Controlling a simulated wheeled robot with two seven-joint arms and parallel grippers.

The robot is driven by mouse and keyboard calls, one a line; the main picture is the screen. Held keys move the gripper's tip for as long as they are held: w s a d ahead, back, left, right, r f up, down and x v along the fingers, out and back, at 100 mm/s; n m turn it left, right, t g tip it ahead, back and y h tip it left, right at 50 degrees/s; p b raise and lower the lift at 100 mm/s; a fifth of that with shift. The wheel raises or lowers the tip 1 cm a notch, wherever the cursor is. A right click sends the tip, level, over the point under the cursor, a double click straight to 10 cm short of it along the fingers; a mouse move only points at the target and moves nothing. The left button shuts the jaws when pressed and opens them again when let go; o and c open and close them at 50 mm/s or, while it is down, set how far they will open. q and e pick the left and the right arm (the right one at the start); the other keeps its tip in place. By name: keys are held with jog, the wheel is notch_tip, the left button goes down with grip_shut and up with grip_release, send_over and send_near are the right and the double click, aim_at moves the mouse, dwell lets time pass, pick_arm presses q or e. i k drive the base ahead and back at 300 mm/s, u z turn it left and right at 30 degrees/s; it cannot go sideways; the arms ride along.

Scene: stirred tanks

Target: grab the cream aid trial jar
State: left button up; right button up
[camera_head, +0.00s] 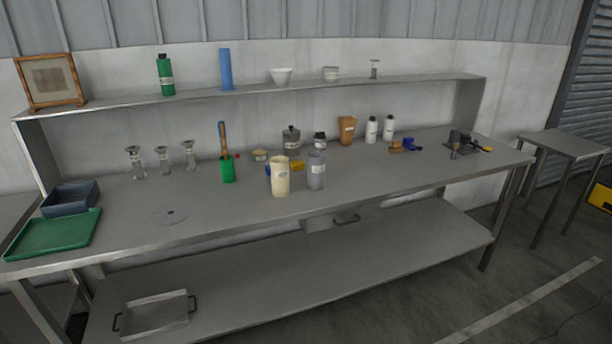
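A cream jar (280,177) with a pale label stands upright on the steel bench (240,218), a little right of the middle. A grey-blue labelled jar (316,172) stands close to its right. A yellow object (297,164) lies behind the two jars and is partly hidden by them. The label writing is too small to read. Neither of my grippers shows in the head view.
A green cup (228,170) with a tall handle stands left of the cream jar. A clear disc (171,214) lies farther left, near a green tray (54,233). White bottles (371,130) stand behind, right. The bench front before the jars is clear.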

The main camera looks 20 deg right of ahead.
aim_at(280, 177)
jog(key=k, duration=0.3)
jog(key=z, duration=1.1)
jog(key=i, duration=0.7)
jog(key=u, duration=0.6)
